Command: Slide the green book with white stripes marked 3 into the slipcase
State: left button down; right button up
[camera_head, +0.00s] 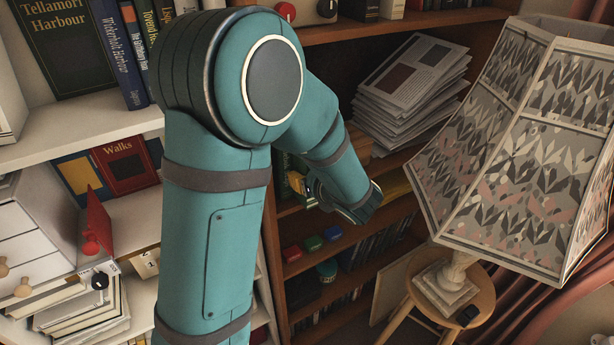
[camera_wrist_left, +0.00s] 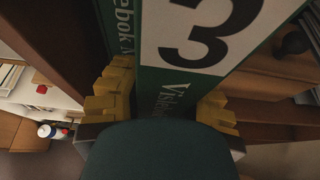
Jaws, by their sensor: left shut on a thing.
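The green book (camera_wrist_left: 155,90) with a large black 3 on a white patch stands between the yellow fingers of my left gripper (camera_wrist_left: 165,102) in the left wrist view. The gripper is shut on it. Another green spine (camera_wrist_left: 117,30) with white lettering shows beside it on the left. In the head view my left gripper (camera_head: 303,192) is at the bookcase, mostly behind my teal arm. A sliver of dark green (camera_head: 284,182) shows there. I cannot make out the slipcase, and the far end of the held book is out of view. My right gripper is not in view.
A stack of papers (camera_head: 415,85) lies on the shelf above right of the gripper. Red, green (camera_head: 313,243) and blue blocks sit on a lower shelf. A large patterned lamp (camera_head: 520,150) on a wooden stool (camera_head: 465,285) stands at right. White shelves with books are at left.

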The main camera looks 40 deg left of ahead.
pick_arm(q)
jog(key=shift+w+a, duration=0.15)
jog(key=shift+a, duration=0.2)
dwell(0.7)
jog(key=shift+c, duration=0.7)
grip_release()
jog(key=s+d+p, duration=0.1)
jog(key=s+d, duration=0.3)
jog(key=d, duration=0.5)
jog(key=shift+d, duration=0.2)
dwell(0.4)
dwell(0.4)
